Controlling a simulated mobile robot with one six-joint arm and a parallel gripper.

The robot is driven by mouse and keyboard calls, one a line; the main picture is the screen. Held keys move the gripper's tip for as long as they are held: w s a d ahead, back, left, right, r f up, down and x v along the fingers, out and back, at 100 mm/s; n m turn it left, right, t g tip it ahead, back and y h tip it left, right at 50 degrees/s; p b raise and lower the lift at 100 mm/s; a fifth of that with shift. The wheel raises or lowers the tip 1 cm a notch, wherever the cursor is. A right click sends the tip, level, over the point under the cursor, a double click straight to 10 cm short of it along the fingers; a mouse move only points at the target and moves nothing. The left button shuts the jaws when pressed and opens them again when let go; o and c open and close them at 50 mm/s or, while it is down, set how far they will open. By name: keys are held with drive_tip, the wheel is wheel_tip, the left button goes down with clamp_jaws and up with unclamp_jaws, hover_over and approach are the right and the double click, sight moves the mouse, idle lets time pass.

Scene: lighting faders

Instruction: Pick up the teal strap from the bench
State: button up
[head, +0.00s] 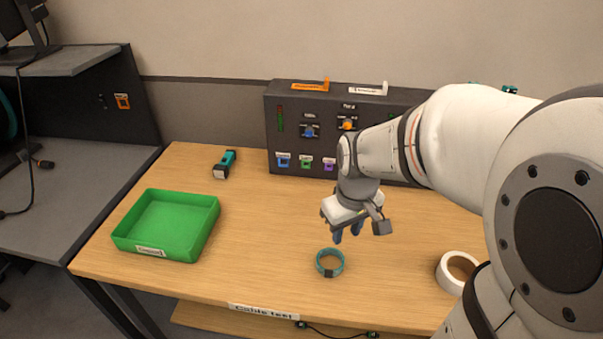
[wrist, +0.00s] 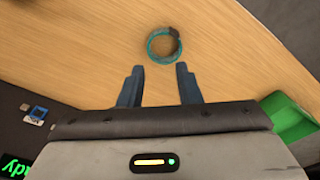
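The teal strap (head: 330,262) lies on the wooden bench (head: 270,215) as a round loop with a dark piece on its front side. It also shows in the wrist view (wrist: 163,45), just beyond the fingertips and roughly centred between them. My gripper (head: 347,233) hangs over the bench, behind and slightly right of the strap in the head view. In the wrist view its two blue fingers (wrist: 160,72) are apart with nothing between them. The gripper does not touch the strap.
A green tray (head: 125,240) stands at the bench's left. A teal and black tool (head: 225,164) lies behind it. A dark panel with faders (head: 285,125) stands along the back. A white tape roll (head: 441,275) lies at the right. The bench around the strap is clear.

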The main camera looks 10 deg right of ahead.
drive_tip(key=w+f+n, duration=0.1)
drive_tip(key=w+f, duration=0.1)
drive_tip(key=w+f+n, duration=0.1)
drive_tip(key=w+f, duration=0.1)
drive_tip(key=w+d+f+n+g, duration=0.1)
drive_tip(key=w+f, duration=0.1)
drive_tip(key=f, duration=0.1)
drive_tip(key=shift+w+f, duration=0.1)
drive_tip(key=shift+w, duration=0.15)
wheel_tip(320, 180, down, 8)
drive_tip(key=shift+d, duration=0.15)
clamp_jaws()
